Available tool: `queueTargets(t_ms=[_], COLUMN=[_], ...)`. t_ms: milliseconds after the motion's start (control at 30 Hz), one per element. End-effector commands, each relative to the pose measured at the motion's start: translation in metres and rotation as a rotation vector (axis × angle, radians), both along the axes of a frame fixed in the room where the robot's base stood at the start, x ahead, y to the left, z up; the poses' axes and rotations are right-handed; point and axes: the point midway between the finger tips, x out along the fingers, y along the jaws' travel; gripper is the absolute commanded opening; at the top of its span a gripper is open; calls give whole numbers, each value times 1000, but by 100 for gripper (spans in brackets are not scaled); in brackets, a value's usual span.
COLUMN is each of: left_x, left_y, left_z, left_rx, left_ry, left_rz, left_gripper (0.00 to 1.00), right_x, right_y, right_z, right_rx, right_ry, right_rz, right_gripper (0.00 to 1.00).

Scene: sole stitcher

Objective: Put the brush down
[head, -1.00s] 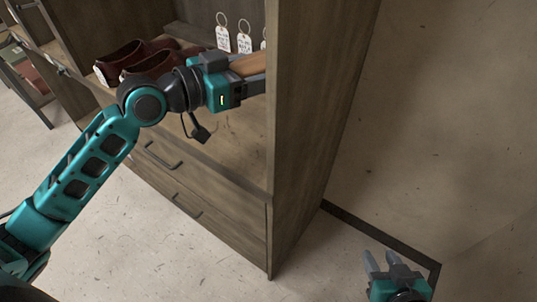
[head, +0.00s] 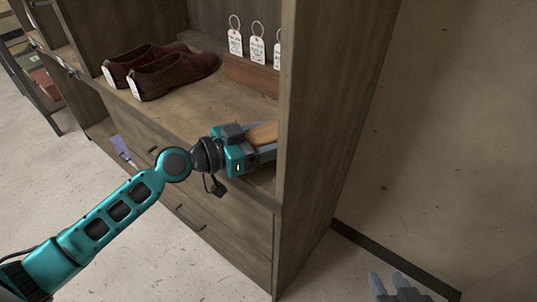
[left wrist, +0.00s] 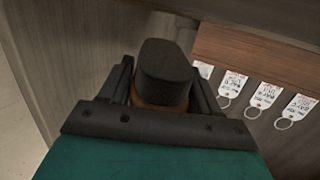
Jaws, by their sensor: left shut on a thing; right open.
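The brush has a brown wooden back (head: 263,134). In the left wrist view its dark bristle block (left wrist: 163,70) shows between the fingers, with a bit of brown wood below it. My left gripper (head: 262,150) is shut on the brush, inside the shelf bay near the right side panel. The panel hides the far end of the gripper and brush in the head view. I cannot tell whether the brush touches the shelf board (head: 190,115). My right gripper (head: 393,287) is open and empty, low at the bottom right, partly cut off.
A pair of dark red shoes (head: 175,75) with white tags stands on the shelf to the left. White key tags (head: 257,48) hang on a wooden strip at the back. The cabinet's side panel (head: 335,130) stands close right of my left gripper.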

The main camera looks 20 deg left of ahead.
Motion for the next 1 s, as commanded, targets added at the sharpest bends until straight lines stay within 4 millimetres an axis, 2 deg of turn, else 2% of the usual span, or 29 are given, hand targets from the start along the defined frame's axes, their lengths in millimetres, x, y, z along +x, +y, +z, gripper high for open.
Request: queueTargets(t_ms=[33, 100, 200, 567, 600, 833, 1000], left_x=[0, 0, 0, 0, 0, 0, 0], left_y=[0, 0, 0, 0, 0, 0, 0], left_z=[-13, -25, -34, -36, -36, -36, -36], left_rx=[-3, -4, -4, -1, 0, -1, -1], left_ry=[4, 5, 2, 1, 1, 2, 2], left_rz=[1, 1, 1, 0, -1, -1, -1], left_gripper=[28, 28, 28, 28, 64, 86, 88], right_x=[-1, -1, -2, -2, -2, -2, -2], right_y=[0, -1, -1, -1, -1, 0, 0], right_z=[-8, -15, -20, -21, -21, -20, -20], right_rx=[0, 0, -1, 1, 2, 5, 6], right_ry=[1, 2, 5, 6, 6, 6, 6], right_rz=[0, -1, -1, -4, -4, -7, -7], right_gripper=[43, 43, 43, 43, 43, 43, 43])
